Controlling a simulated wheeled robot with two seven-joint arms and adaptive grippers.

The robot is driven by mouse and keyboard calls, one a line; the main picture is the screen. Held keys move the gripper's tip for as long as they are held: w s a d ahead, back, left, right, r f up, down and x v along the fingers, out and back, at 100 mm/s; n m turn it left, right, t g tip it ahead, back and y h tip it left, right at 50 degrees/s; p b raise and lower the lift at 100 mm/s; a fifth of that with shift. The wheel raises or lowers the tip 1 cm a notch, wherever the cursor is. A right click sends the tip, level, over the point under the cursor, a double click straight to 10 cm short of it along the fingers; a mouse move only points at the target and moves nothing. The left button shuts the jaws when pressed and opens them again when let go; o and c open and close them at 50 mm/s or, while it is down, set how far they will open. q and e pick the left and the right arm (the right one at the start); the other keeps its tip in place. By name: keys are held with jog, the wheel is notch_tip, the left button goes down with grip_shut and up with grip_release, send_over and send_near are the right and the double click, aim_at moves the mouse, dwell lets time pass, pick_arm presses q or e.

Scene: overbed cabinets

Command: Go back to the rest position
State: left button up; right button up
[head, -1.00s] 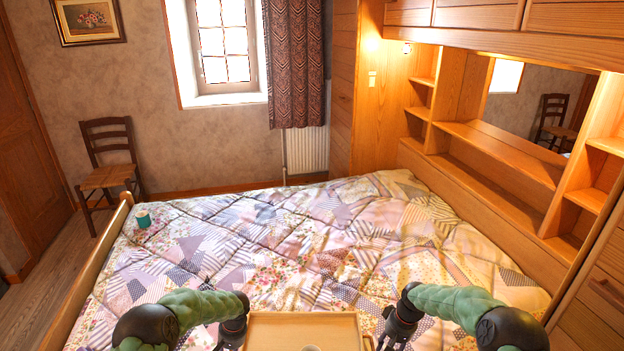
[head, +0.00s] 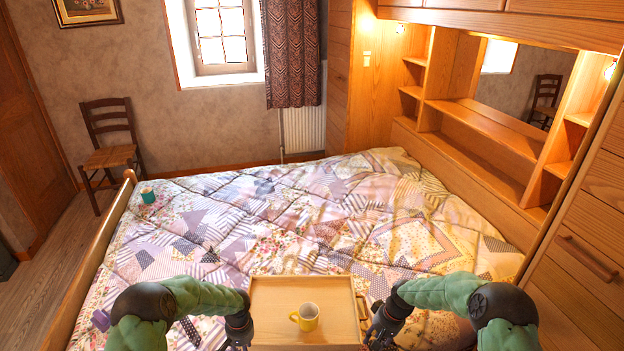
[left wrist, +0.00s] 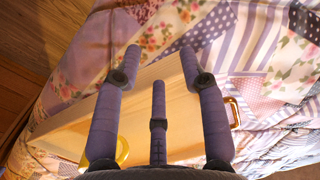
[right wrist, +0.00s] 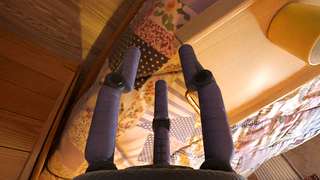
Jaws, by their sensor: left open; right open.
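My left gripper (head: 237,332) is at the left side of a wooden tray (head: 275,295) on the bed. It is open and empty, and its spread fingers show in the left wrist view (left wrist: 161,62) above the tray's edge. My right gripper (head: 378,332) is at the tray's right side. It is open and empty, its fingers spread in the right wrist view (right wrist: 159,62) over the quilt beside the tray. A yellow mug (head: 307,317) stands upright on the tray, apart from both grippers. The tray's near edge is cut off in the head view.
The bed with its patchwork quilt (head: 340,215) fills the middle. A teal cup (head: 148,196) stands at its far left, and a small purple item (head: 101,320) lies near left. Drawers (head: 585,258) and shelves (head: 490,150) bound the right side. A chair (head: 108,145) stands back left.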

pick_arm(q)
jog(key=shift+h, duration=0.9)
jog(key=s+d, duration=0.1)
jog(key=s+d+f, duration=0.1)
jog(key=s+d, duration=0.1)
jog(key=s+d+p, duration=0.1)
jog(key=s, duration=0.1)
jog(key=shift+s+d+f, duration=0.1)
jog(key=shift+d+f, duration=0.2)
jog(key=shift+f, duration=0.1)
jog(key=s+d+r+n+h+p, duration=0.1)
jog(key=s+d+p, duration=0.1)
jog(key=s, duration=0.8)
jog(key=s+d+r+n+h+p, duration=0.1)
jog(key=s+d, duration=0.4)
jog(key=s, duration=0.5)
jog(key=shift+s+d+r+n+t+h+p, duration=0.15)
jog(key=shift+s+r+n+t+h+p, duration=0.2)
jog(key=shift+r+p, duration=0.4)
pick_arm(e)
jog(key=s+a+f+m, duration=0.1)
jog(key=s+a, duration=0.4)
jog(key=s, duration=0.8)
jog(key=s+a+f+m+y, duration=0.1)
jog(key=s+a, duration=0.4)
jog(key=s, duration=0.9)
jog(key=shift+f, duration=0.25)
pick_arm(q)
jog(key=shift+f, duration=0.15)
